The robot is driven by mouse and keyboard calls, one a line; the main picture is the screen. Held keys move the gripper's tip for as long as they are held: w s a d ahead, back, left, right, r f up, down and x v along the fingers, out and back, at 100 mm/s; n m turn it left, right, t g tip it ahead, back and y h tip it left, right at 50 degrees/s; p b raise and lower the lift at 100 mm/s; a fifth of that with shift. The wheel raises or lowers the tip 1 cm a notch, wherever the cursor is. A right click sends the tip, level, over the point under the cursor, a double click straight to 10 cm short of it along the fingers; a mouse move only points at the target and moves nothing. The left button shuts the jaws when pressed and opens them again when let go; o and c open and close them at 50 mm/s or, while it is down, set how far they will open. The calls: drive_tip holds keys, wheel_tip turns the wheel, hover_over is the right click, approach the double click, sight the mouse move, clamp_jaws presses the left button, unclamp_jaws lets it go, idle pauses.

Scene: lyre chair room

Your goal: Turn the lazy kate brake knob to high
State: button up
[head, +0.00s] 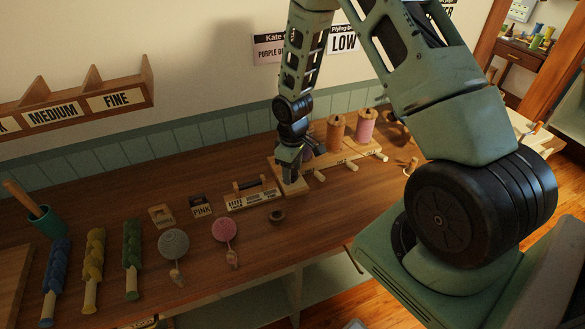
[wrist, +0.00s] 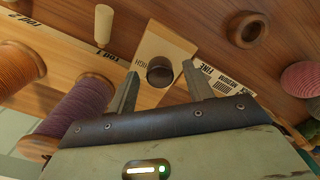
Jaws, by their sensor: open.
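The lazy kate (head: 345,158) is a wooden base against the wall, with an orange-brown spool (head: 335,133) and a pink spool (head: 367,125) upright on it. Its left end board shows in the wrist view with the word HIGH and a dark round brake knob (wrist: 160,73). A purple spool (wrist: 76,108) is beside it in the wrist view. My gripper (wrist: 160,76) is open over this end, with its fingertips on either side of the knob. I cannot tell whether they touch it. In the head view my gripper (head: 289,160) and arm hide the knob.
A labelled rack (head: 250,197) stands just left of the kate. A brown ring (head: 277,215) lies in front of it. Grey (head: 173,243) and pink (head: 224,230) yarn balls, and several yarn skeins, lie further left.

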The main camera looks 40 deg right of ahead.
drive_tip(key=c, duration=1)
